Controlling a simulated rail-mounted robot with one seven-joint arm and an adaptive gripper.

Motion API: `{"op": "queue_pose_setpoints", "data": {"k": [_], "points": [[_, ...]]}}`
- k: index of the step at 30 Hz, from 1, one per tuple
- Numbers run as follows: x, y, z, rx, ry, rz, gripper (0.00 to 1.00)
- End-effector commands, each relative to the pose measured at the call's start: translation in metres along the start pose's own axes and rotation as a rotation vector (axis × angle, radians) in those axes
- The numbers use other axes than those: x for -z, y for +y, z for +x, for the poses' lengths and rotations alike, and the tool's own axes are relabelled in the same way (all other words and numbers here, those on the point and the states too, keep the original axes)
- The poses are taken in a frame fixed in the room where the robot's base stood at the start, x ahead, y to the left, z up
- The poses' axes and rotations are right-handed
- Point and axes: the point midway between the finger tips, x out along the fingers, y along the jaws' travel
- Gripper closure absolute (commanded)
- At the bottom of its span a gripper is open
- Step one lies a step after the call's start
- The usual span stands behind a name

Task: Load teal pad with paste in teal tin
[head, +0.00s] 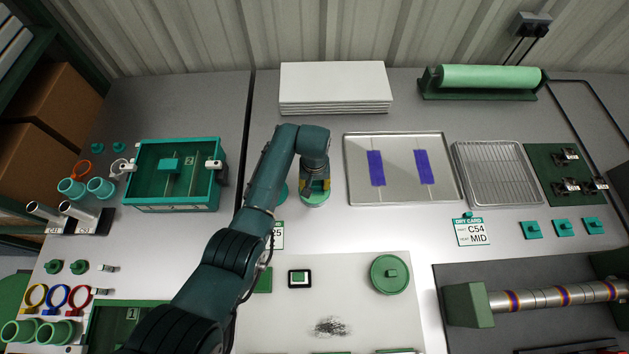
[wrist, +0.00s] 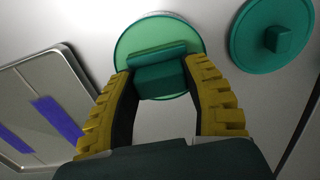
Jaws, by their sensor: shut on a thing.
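My gripper (head: 316,188) points down over the open teal tin (head: 315,201), near the middle of the bench. In the wrist view, its yellow fingers (wrist: 161,72) are closed on the teal pad (wrist: 162,78), a block with a ridged grip. The pad is over the tin's round light-green paste surface (wrist: 135,45). I cannot tell whether its underside touches the paste. A round teal lid with a square knob (wrist: 272,38) lies beside the tin in the wrist view. In the head view, my arm hides most of this lid.
A metal tray (head: 355,195) with two purple strips lies right of the tin, then a wire rack (head: 497,172). White sheets (head: 335,88) are stacked behind. A teal box (head: 170,207) stands left. A round green lidded thing (head: 390,274) sits on the white mat in front.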

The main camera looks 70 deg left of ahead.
Motion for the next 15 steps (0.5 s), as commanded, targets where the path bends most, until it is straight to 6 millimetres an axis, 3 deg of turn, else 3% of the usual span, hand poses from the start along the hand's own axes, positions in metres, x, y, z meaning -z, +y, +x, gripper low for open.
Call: {"op": "queue_pose_setpoints", "data": {"k": [5, 15], "points": [[-0.001, -0.001, 0.0, 0.001, -0.002, 0.0, 0.79], [0.0, 0.0, -0.032, 0.001, -0.001, 0.0, 0.8]]}}
